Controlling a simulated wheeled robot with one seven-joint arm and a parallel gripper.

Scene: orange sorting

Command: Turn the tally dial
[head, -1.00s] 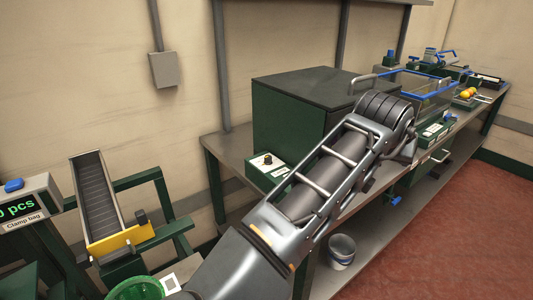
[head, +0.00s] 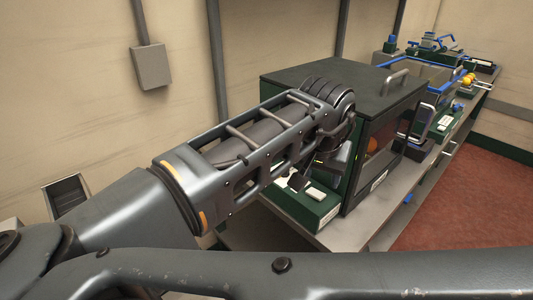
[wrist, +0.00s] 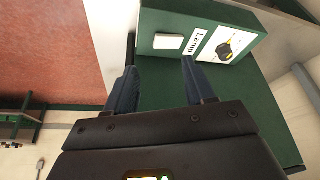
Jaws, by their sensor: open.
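A black knob with a yellow mark (wrist: 230,44) sits on a white plate of a green box (wrist: 155,20), beside a label reading "Lamp". A white button (wrist: 168,41) is on the same face. I see no label reading tally. My gripper (wrist: 158,66) is open and empty, its two dark fingers pointing at the green box face below the button; the knob lies to the right, outside the fingers. In the head view the green box (head: 318,217) stands beside the cabinet, and my arm covers the knob.
A dark green cabinet (head: 335,70) with a glass front stands on the grey bench (head: 385,230); something orange (head: 372,145) shows inside. Farther right are a blue-rimmed glass case and yellow fruit (head: 467,80). Red floor is clear on the right.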

